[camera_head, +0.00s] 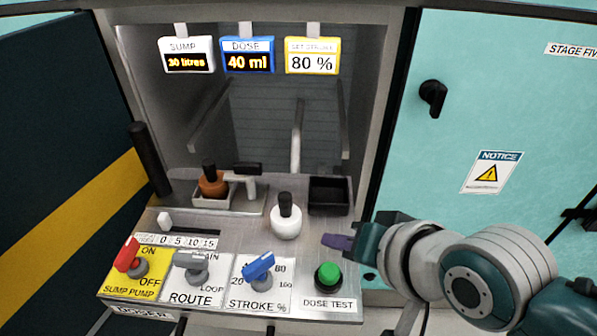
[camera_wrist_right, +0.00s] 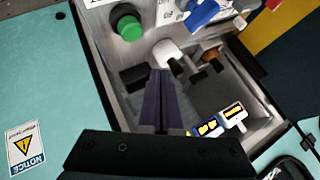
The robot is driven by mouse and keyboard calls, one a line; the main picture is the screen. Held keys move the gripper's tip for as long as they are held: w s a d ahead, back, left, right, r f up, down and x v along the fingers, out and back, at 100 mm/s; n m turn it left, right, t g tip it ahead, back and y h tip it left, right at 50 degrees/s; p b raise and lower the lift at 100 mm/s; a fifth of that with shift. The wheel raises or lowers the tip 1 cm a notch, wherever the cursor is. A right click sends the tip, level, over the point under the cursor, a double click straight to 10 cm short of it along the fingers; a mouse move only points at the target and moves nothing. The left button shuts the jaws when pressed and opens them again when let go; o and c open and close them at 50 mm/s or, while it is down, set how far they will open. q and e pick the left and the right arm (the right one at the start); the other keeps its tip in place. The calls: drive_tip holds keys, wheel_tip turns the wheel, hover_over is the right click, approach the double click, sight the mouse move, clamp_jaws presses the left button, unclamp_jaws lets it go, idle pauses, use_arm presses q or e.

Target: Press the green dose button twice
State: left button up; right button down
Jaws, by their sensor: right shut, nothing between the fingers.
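The green dose button (camera_head: 328,274) sits in a black collar above the DOSE TEST label at the right front of the panel. It also shows in the right wrist view (camera_wrist_right: 127,23), at the top. My right gripper (camera_head: 326,240) is shut and empty, above and behind the button, apart from it. The blue DOSE display (camera_head: 247,55) reads 40 ml. My left gripper is not in view.
The white bottle (camera_head: 286,217) stands left of my right gripper. A black bin (camera_head: 328,195) is behind it. A blue STROKE lever (camera_head: 259,266) stands left of the button, with a ROUTE lever (camera_head: 191,262) and red SUMP PUMP lever (camera_head: 128,255) further left. A teal cabinet (camera_head: 480,110) borders the right.

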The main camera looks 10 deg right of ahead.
drive_tip(key=shift+r, duration=0.1)
idle(0.5)
wheel_tip(320, 180, up, 4)
drive_tip(key=p, duration=0.2)
drive_tip(key=shift+p, duration=0.35)
drive_tip(key=shift+f, duration=0.25)
drive_tip(key=b, duration=0.8)
hover_over(333, 276)
wheel_tip(333, 276, down, 7)
drive_tip(key=shift+s+r, duration=0.1)
drive_tip(key=shift+f+b, duration=0.6)
drive_tip(key=shift+f, duration=0.35)
